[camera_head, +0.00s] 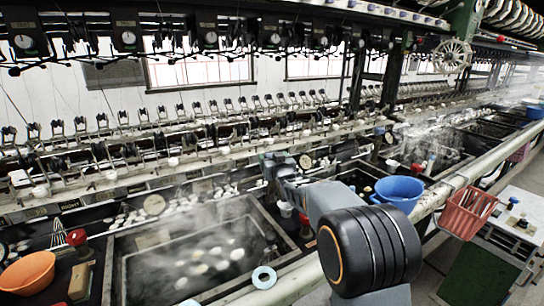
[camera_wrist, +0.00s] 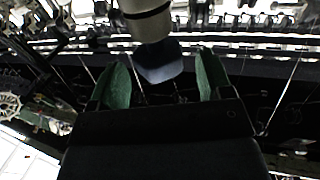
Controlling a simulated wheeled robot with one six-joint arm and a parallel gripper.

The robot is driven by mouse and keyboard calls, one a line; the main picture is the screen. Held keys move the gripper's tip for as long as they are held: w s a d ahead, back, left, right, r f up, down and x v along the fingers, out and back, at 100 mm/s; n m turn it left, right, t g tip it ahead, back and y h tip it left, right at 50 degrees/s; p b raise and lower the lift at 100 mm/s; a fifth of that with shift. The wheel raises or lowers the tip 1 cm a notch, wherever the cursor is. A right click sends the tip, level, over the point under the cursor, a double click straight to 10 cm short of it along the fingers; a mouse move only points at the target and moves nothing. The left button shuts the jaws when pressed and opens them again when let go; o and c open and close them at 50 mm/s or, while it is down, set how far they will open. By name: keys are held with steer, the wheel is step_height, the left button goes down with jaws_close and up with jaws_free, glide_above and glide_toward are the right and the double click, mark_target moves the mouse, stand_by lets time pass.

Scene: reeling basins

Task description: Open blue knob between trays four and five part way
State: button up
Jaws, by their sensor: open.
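In the wrist view, a dark blue, rounded piece (camera_wrist: 163,66) shows between the two green fingers of my gripper (camera_wrist: 163,62), below a pale cylinder (camera_wrist: 147,22). It looks like a knob, but the picture is too dark to be sure. The fingers stand apart with gaps on both sides; contact cannot be told. In the head view, my arm reaches over the basins and its fingers cannot be made out. A small blue piece (camera_head: 379,131) shows farther back on the bench. Tray numbers are not readable.
A steaming basin (camera_head: 120,272) with white cocoons lies left of my arm. A blue bowl (camera_head: 399,188) and a red basket (camera_head: 467,212) sit to the right. A red knob (camera_head: 77,237) and an orange bowl (camera_head: 27,272) are at the left. Reeling gear lines the back.

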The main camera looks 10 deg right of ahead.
steer(key=shift+w+a, duration=0.1)
steer(key=shift+w, duration=1)
steer(key=c, duration=0.9)
